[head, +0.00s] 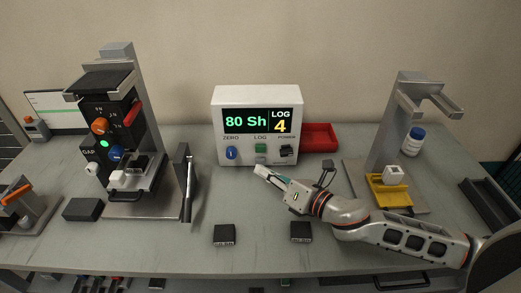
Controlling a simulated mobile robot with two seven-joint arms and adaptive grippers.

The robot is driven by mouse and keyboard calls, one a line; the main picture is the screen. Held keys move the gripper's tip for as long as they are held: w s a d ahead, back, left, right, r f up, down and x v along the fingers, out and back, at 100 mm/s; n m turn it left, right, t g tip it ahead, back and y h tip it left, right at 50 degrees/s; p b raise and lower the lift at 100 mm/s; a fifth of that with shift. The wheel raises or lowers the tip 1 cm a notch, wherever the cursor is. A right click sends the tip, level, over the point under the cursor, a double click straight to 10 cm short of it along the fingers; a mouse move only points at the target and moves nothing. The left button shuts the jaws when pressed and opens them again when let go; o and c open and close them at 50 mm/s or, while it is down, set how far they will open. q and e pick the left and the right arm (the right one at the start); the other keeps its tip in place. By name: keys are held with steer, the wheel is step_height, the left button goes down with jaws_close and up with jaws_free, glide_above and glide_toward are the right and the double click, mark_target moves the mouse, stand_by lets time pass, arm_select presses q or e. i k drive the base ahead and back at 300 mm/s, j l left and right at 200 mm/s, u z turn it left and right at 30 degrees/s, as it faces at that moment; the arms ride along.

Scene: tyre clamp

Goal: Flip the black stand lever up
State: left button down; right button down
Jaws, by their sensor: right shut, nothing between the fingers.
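The tester stand (139,75) stands on a metal base plate at the left. A black lever (186,207) with a grey metal bar hangs down at the right side of this stand, beside a dark upright block (181,164). Its lower end points toward the table's front. My right gripper (263,173) comes in from the right and is shut with nothing in it. It is in front of the white display box, to the right of the lever and clear of it. My left gripper is not in view.
The white display box (257,96) reads "80 Sh" and "LOG 4". Black blocks (224,235) (301,231) lie near the front. A red tray (319,138) is behind. A second stand (386,130) with a yellow holder (389,193) is right. Table between lever and gripper is clear.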

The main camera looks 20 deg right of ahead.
mark_target(187, 207)
steer(key=k, duration=1)
